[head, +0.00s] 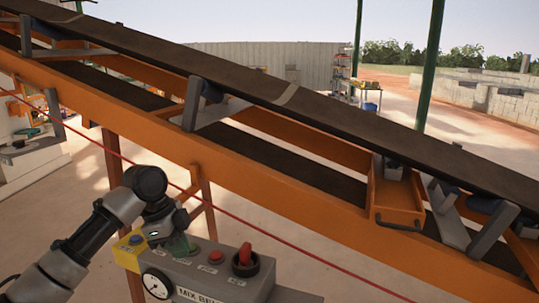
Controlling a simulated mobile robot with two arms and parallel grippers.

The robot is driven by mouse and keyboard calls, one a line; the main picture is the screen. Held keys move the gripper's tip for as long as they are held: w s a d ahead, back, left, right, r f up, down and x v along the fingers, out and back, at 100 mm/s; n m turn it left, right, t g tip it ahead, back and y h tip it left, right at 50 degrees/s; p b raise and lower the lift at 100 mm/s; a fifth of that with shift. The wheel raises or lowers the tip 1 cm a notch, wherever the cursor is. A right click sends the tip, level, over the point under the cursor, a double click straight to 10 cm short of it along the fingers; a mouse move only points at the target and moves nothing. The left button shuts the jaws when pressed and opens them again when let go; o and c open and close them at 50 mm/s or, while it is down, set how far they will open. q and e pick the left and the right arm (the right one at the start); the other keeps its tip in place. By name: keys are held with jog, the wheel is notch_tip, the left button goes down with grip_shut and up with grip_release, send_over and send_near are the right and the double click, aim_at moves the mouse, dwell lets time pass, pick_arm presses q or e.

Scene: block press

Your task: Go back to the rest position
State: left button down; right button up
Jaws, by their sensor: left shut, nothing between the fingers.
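My left gripper (176,238) is at the end of the grey and black arm that comes in from the lower left. It is shut and empty, and points down over the grey control box (205,277) at the bottom. A greenish button (186,250) shows just under its fingertips; I cannot tell whether they touch it. My right gripper is not in view.
An orange-framed conveyor (262,157) with a dark belt slopes down from upper left to right, behind the box. A red cord (300,249) runs along its near side. Orange legs (201,190) stand close behind my left wrist. Concrete floor shows at lower left.

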pick_arm(q)
jog(key=s+d+f+n+t, duration=0.1)
jog(key=s+d+f+n, duration=0.25)
jog(key=s+f, duration=0.55)
jog(key=s+d+f+n+t, duration=0.1)
jog(key=s+d+f+n, duration=0.25)
jog(key=s+f, duration=0.6)
jog(key=s+a+f+n+t+y, duration=0.1)
jog(key=s+a+f+n+y, duration=0.1)
jog(key=s+a+n, duration=0.45)
jog(key=s+a+f+n+t+y, duration=0.1)
jog(key=s+a+f+n, duration=0.15)
jog(key=s, duration=0.75)
notch_tip(320, 180, down, 30)
jog(key=s+g+b, duration=0.1)
jog(key=g+b, duration=0.1)
jog(key=s+a+f+g, duration=0.1)
jog(key=s+a+f, duration=0.1)
jog(key=s+f, duration=1.2)
jog(key=shift+s+f+b, duration=0.3)
jog(key=shift+s+f, duration=0.1)
jog(key=shift+s, duration=0.4)
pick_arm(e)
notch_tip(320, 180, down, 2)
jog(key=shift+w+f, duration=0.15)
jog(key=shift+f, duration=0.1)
